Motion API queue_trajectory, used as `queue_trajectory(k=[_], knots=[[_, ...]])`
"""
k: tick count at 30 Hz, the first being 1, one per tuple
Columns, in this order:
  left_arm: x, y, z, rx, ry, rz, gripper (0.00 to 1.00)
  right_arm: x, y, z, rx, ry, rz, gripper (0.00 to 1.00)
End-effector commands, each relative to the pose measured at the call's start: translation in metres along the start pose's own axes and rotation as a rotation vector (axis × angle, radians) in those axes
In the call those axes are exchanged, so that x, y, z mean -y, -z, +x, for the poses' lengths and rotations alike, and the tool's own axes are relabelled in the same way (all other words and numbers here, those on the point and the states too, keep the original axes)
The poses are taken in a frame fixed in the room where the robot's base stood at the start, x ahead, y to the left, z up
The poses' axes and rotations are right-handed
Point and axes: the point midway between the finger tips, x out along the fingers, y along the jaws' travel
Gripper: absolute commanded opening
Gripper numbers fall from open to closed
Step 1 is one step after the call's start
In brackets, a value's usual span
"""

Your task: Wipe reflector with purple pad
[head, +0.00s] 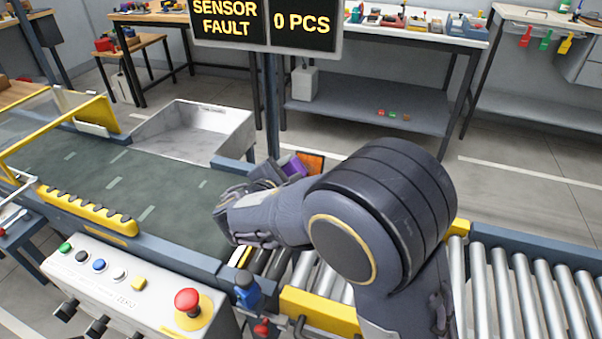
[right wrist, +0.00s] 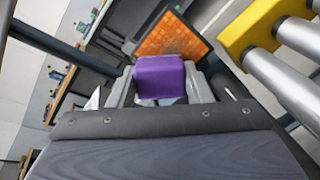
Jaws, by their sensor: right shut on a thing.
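My right gripper (head: 284,168) is shut on the purple pad (head: 294,165), which sticks out past the fingers. In the right wrist view the pad (right wrist: 160,78) sits between the two grey fingertips (right wrist: 161,88). The orange reflector (head: 313,161) is a square panel just beyond the pad, beside the end of the belt. In the right wrist view the reflector (right wrist: 168,35) shows a grid pattern in a dark frame, and the pad covers its near edge. I cannot tell whether pad and reflector touch. My left gripper is out of view.
A dark conveyor belt (head: 115,180) runs at left, with a metal chute (head: 200,130) behind it. Metal rollers (head: 520,290) lie at right. A control box with a red button (head: 187,302) stands in front. A sign (head: 265,22) on a post hangs above.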

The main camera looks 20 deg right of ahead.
Motion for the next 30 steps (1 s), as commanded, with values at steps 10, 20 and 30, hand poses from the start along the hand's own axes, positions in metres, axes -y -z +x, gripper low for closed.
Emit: queue_trajectory(k=[10, 20, 30], knots=[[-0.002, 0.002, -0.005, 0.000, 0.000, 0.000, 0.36, -0.011, 0.003, 0.000, -0.001, 0.000, 0.001, 0.27], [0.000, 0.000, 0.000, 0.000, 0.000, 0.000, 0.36, 0.002, -0.011, 0.000, -0.001, 0.001, 0.001, 0.27], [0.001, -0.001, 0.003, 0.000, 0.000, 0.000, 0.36, 0.013, -0.023, 0.000, 0.000, 0.001, 0.000, 0.27]])
